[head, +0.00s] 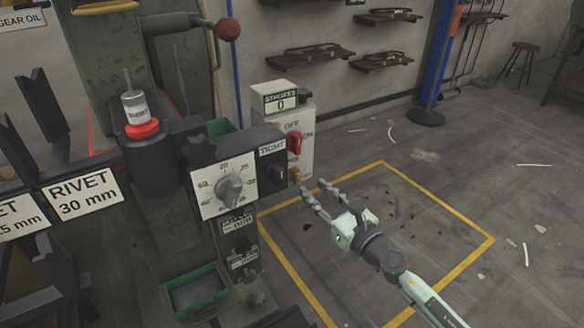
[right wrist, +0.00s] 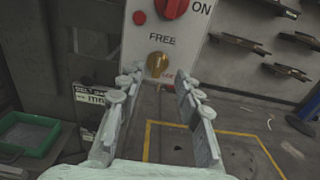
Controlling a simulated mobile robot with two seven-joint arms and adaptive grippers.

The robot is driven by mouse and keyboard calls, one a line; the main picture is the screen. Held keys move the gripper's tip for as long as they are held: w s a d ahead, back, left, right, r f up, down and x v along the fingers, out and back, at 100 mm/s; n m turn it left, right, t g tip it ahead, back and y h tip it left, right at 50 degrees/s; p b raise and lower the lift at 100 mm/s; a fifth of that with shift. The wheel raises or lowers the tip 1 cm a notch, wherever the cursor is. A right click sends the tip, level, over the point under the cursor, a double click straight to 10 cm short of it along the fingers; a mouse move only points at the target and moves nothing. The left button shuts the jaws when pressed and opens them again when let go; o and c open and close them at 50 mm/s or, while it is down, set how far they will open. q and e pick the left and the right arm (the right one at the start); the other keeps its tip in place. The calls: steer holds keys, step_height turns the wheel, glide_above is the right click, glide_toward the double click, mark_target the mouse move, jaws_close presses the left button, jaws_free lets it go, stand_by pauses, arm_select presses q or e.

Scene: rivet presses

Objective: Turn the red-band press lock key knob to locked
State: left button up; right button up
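The brass lock key knob (right wrist: 158,64) is on the white control box (right wrist: 135,35), just below the word FREE, in the right wrist view. Red lettering shows below it, partly hidden. The knob looks roughly upright; its exact pointing is hard to tell. In the head view the knob is small, low on the white box (head: 306,150). My right gripper (head: 316,188) is open and empty, its fingers pointing at the box. In the right wrist view its fingertips (right wrist: 156,86) lie either side of and below the knob, apart from it. My left gripper is not in view.
A red switch (head: 295,143) marked ON and OFF sits above the knob. The press's grey dial panel (head: 234,187) stands close to the left. A green tray (head: 196,292) is lower down. The floor inside the yellow lines (head: 440,265) is mostly clear, with small scraps.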

mark_target(299, 175)
steer(key=x, duration=0.5)
steer(key=shift+r, duration=0.1)
steer(key=shift+b+x, duration=0.35)
steer(key=shift+x, duration=0.5)
steer(key=shift+w+a, duration=0.2)
steer(key=shift+w, duration=0.05)
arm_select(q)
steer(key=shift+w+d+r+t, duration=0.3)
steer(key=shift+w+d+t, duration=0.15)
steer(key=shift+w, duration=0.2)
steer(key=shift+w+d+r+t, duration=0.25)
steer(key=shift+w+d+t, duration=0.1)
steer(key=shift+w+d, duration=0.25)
arm_select(e)
steer(key=shift+c, duration=0.4)
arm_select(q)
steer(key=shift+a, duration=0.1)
arm_select(e)
jaws_close()
